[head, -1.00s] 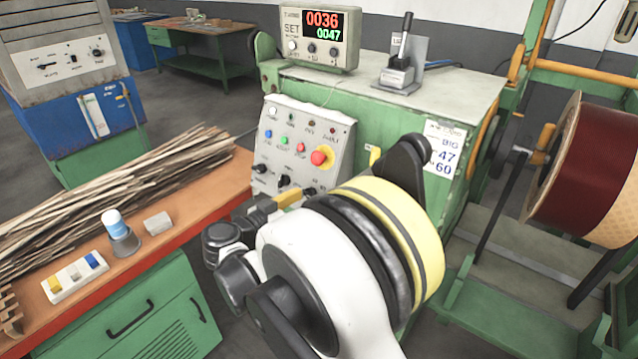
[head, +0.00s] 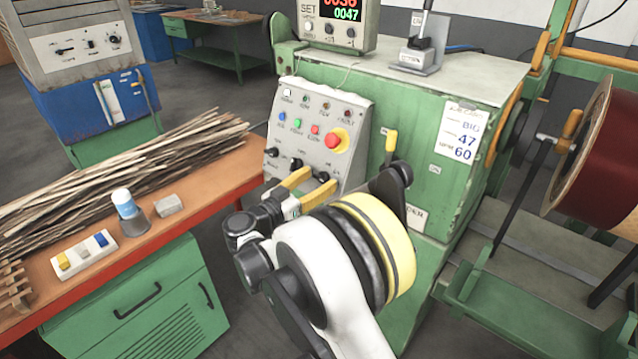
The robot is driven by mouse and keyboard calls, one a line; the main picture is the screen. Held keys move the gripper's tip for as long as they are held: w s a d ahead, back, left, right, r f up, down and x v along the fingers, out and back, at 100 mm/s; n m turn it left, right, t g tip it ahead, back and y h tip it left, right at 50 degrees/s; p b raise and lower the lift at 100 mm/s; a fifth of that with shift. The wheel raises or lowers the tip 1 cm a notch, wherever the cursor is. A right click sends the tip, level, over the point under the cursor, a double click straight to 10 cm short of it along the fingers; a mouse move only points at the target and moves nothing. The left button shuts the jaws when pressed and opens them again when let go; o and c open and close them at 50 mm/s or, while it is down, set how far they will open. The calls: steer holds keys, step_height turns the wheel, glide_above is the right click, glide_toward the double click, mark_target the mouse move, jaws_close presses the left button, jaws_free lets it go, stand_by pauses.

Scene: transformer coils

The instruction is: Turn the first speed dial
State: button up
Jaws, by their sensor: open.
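The sloped grey control panel (head: 318,112) stands on the front of the green machine. Its lower row holds black dials: a left one (head: 272,152), a middle one (head: 296,163) and a right one (head: 322,175). Their labels are too small to read, so I cannot tell which is the first speed dial. My gripper (head: 321,177) is open, its two yellow fingers pointing at the lower right of the panel. The fingertips are close to the right dial, one on each side of it in the picture; I cannot tell whether they touch it.
A red emergency button (head: 333,140) and small coloured buttons sit above the dials. A yellow-handled lever (head: 390,145) is right of the panel. An orange-topped bench (head: 190,190) with wooden strips (head: 120,165) stands left. A dark red coil (head: 607,150) is at right.

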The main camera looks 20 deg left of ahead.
steer(key=shift+w, duration=0.2)
steer(key=c, duration=1.2)
steer(key=shift+o, duration=0.2)
steer(key=n+y, duration=0.1)
steer(key=n, duration=0.1)
steer(key=n+y, duration=0.1)
steer(key=n, duration=0.2)
steer(key=shift+d+r+t, duration=0.1)
steer(key=shift+d+t, duration=0.05)
steer(key=shift+t, duration=0.15)
steer(key=shift+n+y+p, duration=0.25)
steer(key=shift+n+y, duration=0.45)
steer(key=shift+n, duration=0.8)
steer(key=shift+n+y+p, duration=0.25)
steer(key=shift+n+y, duration=0.45)
steer(key=shift+n, duration=0.8)
